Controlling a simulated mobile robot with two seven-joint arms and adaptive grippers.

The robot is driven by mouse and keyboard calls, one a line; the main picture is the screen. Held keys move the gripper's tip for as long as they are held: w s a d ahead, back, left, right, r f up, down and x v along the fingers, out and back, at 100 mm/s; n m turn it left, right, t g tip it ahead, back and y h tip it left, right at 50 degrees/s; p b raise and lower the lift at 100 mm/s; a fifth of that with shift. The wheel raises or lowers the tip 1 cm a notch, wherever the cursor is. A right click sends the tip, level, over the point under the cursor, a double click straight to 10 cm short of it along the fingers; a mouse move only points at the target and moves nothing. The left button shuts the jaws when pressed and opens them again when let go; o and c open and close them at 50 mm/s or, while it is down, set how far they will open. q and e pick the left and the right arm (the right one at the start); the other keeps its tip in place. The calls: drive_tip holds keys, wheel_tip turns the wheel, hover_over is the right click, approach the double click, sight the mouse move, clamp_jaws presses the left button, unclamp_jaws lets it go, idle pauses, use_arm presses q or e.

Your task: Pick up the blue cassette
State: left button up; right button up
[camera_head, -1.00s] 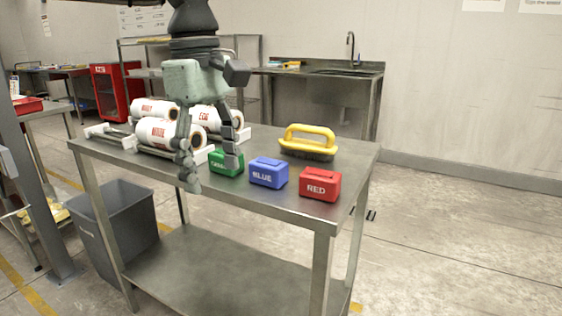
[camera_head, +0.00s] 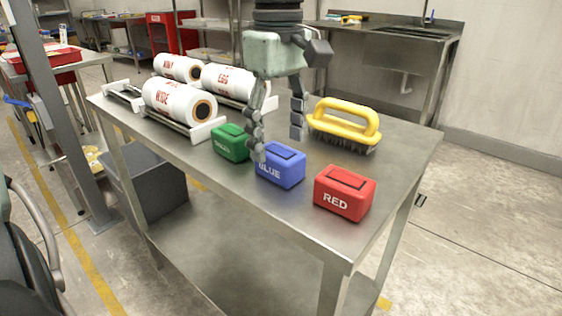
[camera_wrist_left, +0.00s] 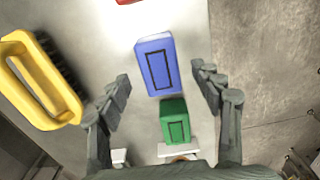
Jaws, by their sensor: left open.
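The blue cassette (camera_head: 282,166) stands on the steel table between the green cassette (camera_head: 231,143) and the red cassette (camera_head: 344,192). My left gripper (camera_head: 278,146) is open and empty, pointing down above the table by the blue cassette. One finger overlaps the blue cassette's left end in the head view. In the left wrist view the blue cassette (camera_wrist_left: 157,66) lies ahead, between the lines of the two spread fingers (camera_wrist_left: 164,84). The green cassette (camera_wrist_left: 174,120) lies nearer, between the fingers. I cannot see that either finger touches a cassette. My right gripper is not in view.
A yellow-handled brush (camera_head: 345,124) stands behind the blue and red cassettes. White labelled rolls (camera_head: 180,102) lie on racks at the table's left. The steel table (camera_head: 290,215) is bare along its front edge. A grey bin (camera_head: 150,185) stands below at left.

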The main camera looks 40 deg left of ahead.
sight(280, 151)
use_arm(q)
wheel_tip(280, 151, down, 3)
drive_tip(key=shift+d+f, duration=0.1)
drive_tip(key=shift+f, duration=0.1)
drive_tip(key=shift+c, duration=0.3)
drive_tip(key=c, duration=1.3)
drive_tip(key=shift+r, duration=0.2)
